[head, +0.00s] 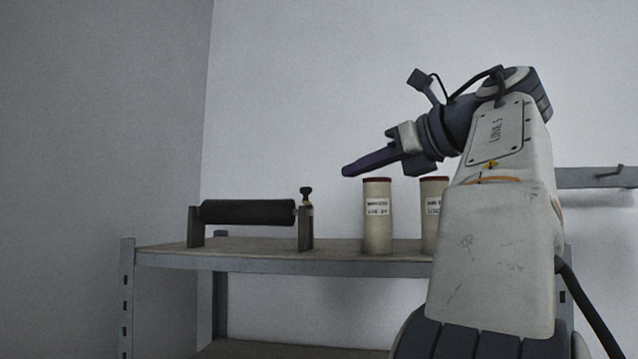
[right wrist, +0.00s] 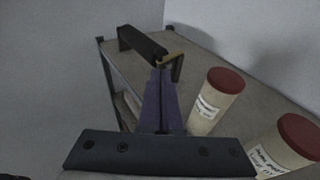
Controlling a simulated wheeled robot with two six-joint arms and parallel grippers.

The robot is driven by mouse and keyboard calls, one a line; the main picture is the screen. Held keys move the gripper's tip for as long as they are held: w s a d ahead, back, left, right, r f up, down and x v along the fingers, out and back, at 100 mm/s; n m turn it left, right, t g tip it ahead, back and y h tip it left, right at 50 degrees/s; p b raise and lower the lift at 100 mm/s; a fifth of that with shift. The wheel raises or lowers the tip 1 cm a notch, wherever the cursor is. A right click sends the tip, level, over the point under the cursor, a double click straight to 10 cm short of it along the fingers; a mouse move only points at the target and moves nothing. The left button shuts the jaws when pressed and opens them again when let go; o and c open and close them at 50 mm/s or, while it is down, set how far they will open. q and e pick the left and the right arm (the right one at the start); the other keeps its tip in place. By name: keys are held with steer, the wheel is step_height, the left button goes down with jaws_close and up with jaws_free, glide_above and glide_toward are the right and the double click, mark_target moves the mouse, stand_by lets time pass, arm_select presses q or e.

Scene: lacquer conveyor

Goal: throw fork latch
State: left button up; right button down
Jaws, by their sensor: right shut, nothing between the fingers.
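A dark roller (head: 247,212) lies across two upright brackets on the shelf; it also shows in the right wrist view (right wrist: 143,42). At its right end stands a bracket with a dark-knobbed latch piece (head: 306,196); in the right wrist view a brownish bar (right wrist: 172,60) shows there, partly hidden by my fingers. I cannot tell whether the latch is thrown. My right gripper (head: 347,171) is shut and empty, its purple fingers pointing left, above and to the right of the latch in the head view. They also show in the right wrist view (right wrist: 160,75). My left gripper is not in view.
Two pale canisters with red lids stand on the shelf (head: 345,256), one below my right fingers (head: 377,218) and one beside my arm (head: 431,212). A wall rail (head: 600,177) is at the right. The shelf between roller and canisters is clear.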

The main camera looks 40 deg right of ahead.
mark_target(307, 196)
arm_select(q)
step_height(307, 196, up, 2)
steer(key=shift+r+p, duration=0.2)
steer(key=shift+p, duration=0.95)
arm_select(e)
steer(key=x, duration=0.9)
steer(key=shift+d+f, duration=0.1)
steer(key=shift+d, duration=0.05)
